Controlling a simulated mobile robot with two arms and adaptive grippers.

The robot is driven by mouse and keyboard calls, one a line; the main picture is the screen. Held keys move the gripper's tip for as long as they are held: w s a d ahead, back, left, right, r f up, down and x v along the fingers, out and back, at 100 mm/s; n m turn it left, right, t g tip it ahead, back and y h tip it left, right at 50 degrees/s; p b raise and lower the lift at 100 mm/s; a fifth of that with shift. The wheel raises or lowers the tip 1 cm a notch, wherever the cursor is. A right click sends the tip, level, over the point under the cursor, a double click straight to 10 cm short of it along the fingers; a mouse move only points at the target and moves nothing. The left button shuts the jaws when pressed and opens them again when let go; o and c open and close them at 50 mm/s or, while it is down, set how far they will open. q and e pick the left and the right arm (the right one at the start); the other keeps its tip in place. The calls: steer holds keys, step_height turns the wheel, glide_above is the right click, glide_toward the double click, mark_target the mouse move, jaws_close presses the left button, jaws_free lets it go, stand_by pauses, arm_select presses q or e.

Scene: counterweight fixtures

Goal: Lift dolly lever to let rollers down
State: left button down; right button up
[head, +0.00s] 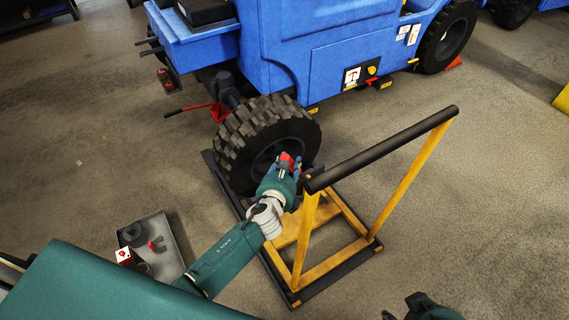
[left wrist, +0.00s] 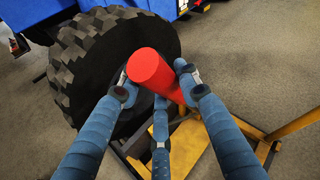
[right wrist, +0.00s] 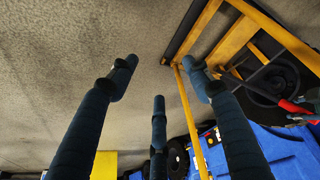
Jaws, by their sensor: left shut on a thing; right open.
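The wheel dolly has a yellow frame (head: 350,252) with a black push bar (head: 385,147). Its dark base lies on the floor around the blue vehicle's big black tyre (head: 262,140). My left gripper (head: 285,167) is in front of the wheel, beside the push bar's near end. It is shut on the lever's red grip (left wrist: 153,68), whose round end shows between the fingers in the left wrist view. The rollers cannot be made out. My right gripper (right wrist: 158,75) is open and empty. Its wrist view shows floor, the yellow frame and the blue vehicle.
A blue vehicle (head: 340,60) fills the back. A red jack (head: 218,108) with a long handle is by its axle. A grey tray (head: 168,240) with several small parts lies on the floor at lower left. The floor right of the dolly is clear.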

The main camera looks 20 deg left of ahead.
arm_select(q)
steer(key=shift+w+r, duration=0.15)
steer(key=shift+w+d+r+p, duration=0.1)
steer(key=shift+w+p, duration=0.05)
steer(key=shift+p, duration=0.3)
steer(key=shift+w+d+r+p, duration=0.2)
steer(key=shift+w+d+p, duration=0.1)
steer(key=shift+w+p, duration=0.15)
steer(key=shift+w+d+r+g, duration=0.1)
steer(key=shift+d+r+g, duration=0.05)
steer(key=shift+g, duration=0.15)
steer(key=shift+w+d+r+m+y+p, duration=0.35)
steer(key=shift+w+d+p, duration=0.45)
steer(key=shift+p, duration=0.4)
steer(key=shift+m+g, duration=0.25)
steer(key=shift+g, duration=0.55)
steer(key=w+d+p, duration=0.1)
steer(key=w+d+r+p, duration=0.1)
steer(key=w+d+p, duration=0.1)
steer(key=w, duration=0.1)
steer(key=shift+d+r, duration=0.2)
steer(key=shift+r, duration=0.1)
arm_select(e)
step_height(320, 180, down, 17)
steer(key=s+g, duration=0.1)
steer(key=s, duration=0.1)
steer(key=shift+s+g, duration=0.4)
arm_select(q)
steer(key=shift+d+r, duration=0.1)
